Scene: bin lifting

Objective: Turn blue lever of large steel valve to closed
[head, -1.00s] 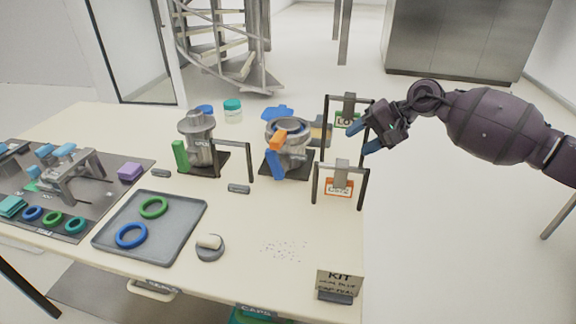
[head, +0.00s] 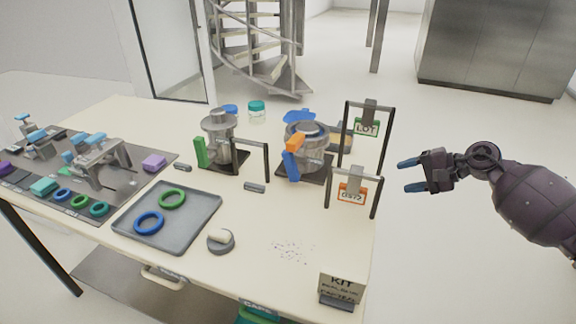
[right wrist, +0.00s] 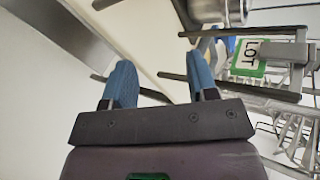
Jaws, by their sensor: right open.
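The large steel valve (head: 306,158) stands on a dark base plate toward the back right of the table. Its blue lever (head: 291,167) hangs down on the valve's near left side, below an orange piece (head: 295,141). My right gripper (head: 404,176) is open and empty, out past the table's right edge and well right of the valve. Its two blue fingers also show apart in the right wrist view (right wrist: 160,72), with nothing between them. A steel part at the top of that view cannot be told for sure. My left gripper is not in view.
Two dark frames with hanging tags, LOT (head: 367,127) and an orange-edged one (head: 351,193), stand between my right gripper and the valve. A smaller valve with a green lever (head: 200,152) stands left. A grey tray (head: 190,237) holds rings. A KIT sign (head: 341,287) stands front right.

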